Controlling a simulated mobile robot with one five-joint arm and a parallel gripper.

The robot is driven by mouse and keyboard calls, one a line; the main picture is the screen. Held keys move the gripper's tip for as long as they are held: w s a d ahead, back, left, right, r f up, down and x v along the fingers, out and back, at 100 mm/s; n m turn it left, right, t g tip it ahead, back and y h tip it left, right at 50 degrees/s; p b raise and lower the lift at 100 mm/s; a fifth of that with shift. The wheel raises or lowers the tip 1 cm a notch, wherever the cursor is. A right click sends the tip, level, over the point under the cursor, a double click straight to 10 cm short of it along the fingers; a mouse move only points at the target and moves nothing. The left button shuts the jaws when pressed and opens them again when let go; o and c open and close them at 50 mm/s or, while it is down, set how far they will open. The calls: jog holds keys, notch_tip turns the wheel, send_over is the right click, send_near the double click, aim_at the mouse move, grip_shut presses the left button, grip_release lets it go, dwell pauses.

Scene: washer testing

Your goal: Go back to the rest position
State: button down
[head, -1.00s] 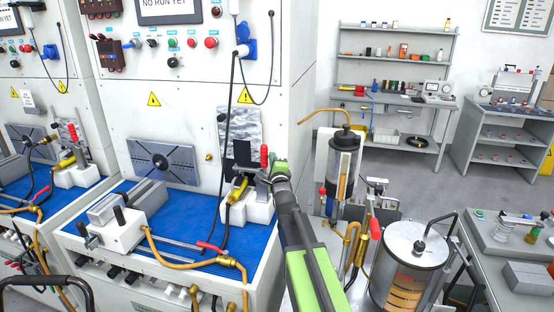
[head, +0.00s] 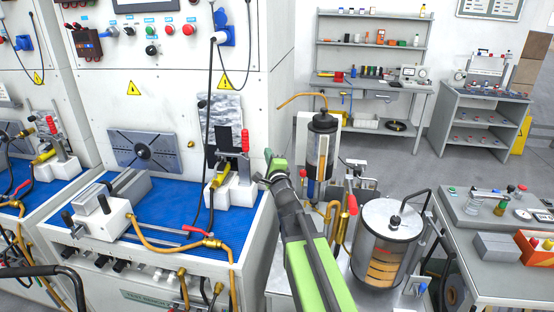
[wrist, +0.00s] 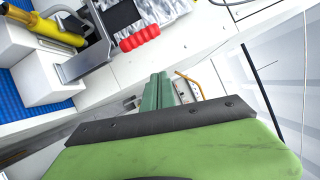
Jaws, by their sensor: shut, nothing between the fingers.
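My gripper (head: 269,160) is shut and empty. In the head view it is in front of the gap between the test bench and the glass cylinder unit, just right of the red-handled clamp (head: 245,142). In the wrist view my green gripper fingers (wrist: 158,92) point away from the camera, close together. The clamp's red handle (wrist: 139,38) shows above and to their left, apart from them. The yellow-handled part (head: 221,179) sits at the white block (head: 238,190) under the clamp, and its yellow body (wrist: 48,28) shows at the top left of the wrist view.
The bench's blue mat (head: 170,207) carries a white fixture (head: 103,222) and brass-fitted hoses. The glass cylinder (head: 321,150) and a steel tank (head: 388,240) stand close to the right of my arm. A grey table (head: 480,220) is further right. Open floor (head: 395,165) lies behind.

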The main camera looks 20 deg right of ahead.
jog(key=s+a+f+n+g, duration=0.2)
jog(key=s+f+n+g, duration=0.3)
jog(key=f, duration=0.5)
jog(key=s+a+f+n+g, duration=0.25)
jog(key=s+f+g, duration=0.35)
jog(key=s+f, duration=0.3)
jog(key=s+a+f+n+g, duration=0.1)
jog(key=s+f+n+g, duration=0.2)
jog(key=s+n, duration=0.3)
jog(key=s+a+f+n+g+y, duration=0.1)
jog(key=s+f+n+g, duration=0.3)
jog(key=s+n, duration=0.3)
jog(key=shift+s+a+g, duration=0.25)
jog(key=shift+s+g, duration=0.35)
jog(key=shift+s, duration=0.4)
